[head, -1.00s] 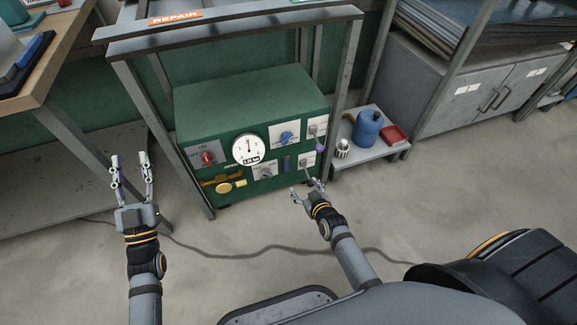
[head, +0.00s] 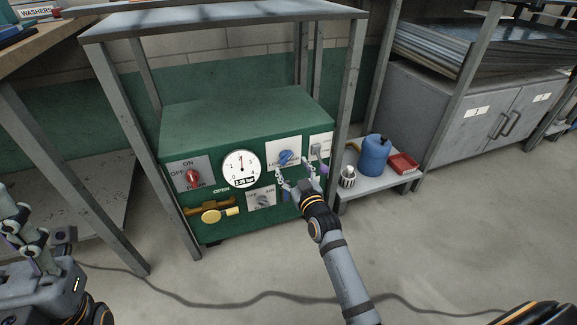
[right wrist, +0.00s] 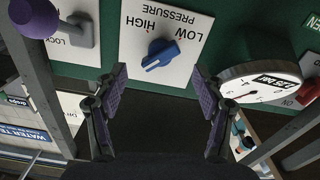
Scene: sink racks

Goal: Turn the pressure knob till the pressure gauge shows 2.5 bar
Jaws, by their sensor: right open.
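The blue pressure knob (head: 286,157) sits on a white plate on the front of a green machine (head: 220,130). In the right wrist view the knob (right wrist: 161,55) lies ahead of the fingers, between the words LOW and HIGH. My left gripper (head: 28,235) is at the lower left, partly cut off.
A red switch (head: 193,178), a brass valve with yellow handle (head: 220,213) and an air selector (head: 263,200) surround the gauge. A purple-ended lock lever (right wrist: 35,18) is close beside the knob. Frame posts flank the machine. A blue can (head: 374,156) stands on the right shelf.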

